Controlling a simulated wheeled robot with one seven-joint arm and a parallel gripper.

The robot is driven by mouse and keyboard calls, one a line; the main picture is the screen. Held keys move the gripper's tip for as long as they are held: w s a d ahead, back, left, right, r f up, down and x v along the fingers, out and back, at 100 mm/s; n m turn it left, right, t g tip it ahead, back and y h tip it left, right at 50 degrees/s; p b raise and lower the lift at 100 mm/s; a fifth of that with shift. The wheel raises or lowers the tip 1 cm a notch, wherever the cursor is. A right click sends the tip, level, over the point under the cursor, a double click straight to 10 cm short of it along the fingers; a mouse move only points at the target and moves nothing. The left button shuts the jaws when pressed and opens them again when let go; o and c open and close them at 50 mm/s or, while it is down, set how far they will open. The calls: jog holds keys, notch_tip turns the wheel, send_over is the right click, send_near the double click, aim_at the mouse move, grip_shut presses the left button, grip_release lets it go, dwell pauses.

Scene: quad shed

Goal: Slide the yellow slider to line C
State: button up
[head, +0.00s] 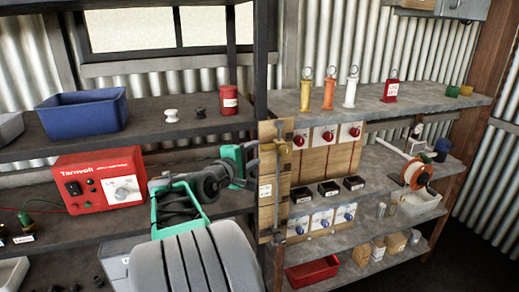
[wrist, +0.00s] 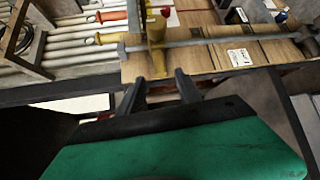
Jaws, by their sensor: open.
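The yellow slider (head: 282,147) sits near the upper end of a grey vertical rail (head: 279,205) on a tall wooden board (head: 270,136). In the wrist view the yellow slider (wrist: 157,38) is on the rail (wrist: 205,40), which runs across the picture. My gripper (head: 253,160) is just left of the board in the head view. In the wrist view my gripper (wrist: 161,85) is open and empty, with the slider just beyond and roughly between its fingertips, apart from them. A white label (wrist: 239,57) is on the board; its print is unreadable, and I cannot make out line C.
A red Tarnvolt box (head: 100,181) and blue bin (head: 83,113) stand on the left shelves. Right of the board are red switches (head: 328,135) and small black trays (head: 328,188). A dark shelf post (head: 262,60) stands close to my gripper.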

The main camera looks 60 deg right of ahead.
aim_at(261, 149)
jog(key=d, duration=0.5)
jog(key=shift+f+p, duration=0.35)
jog(key=shift+f, duration=0.05)
jog(key=shift+c, duration=0.2)
grip_shut()
dwell(0.7)
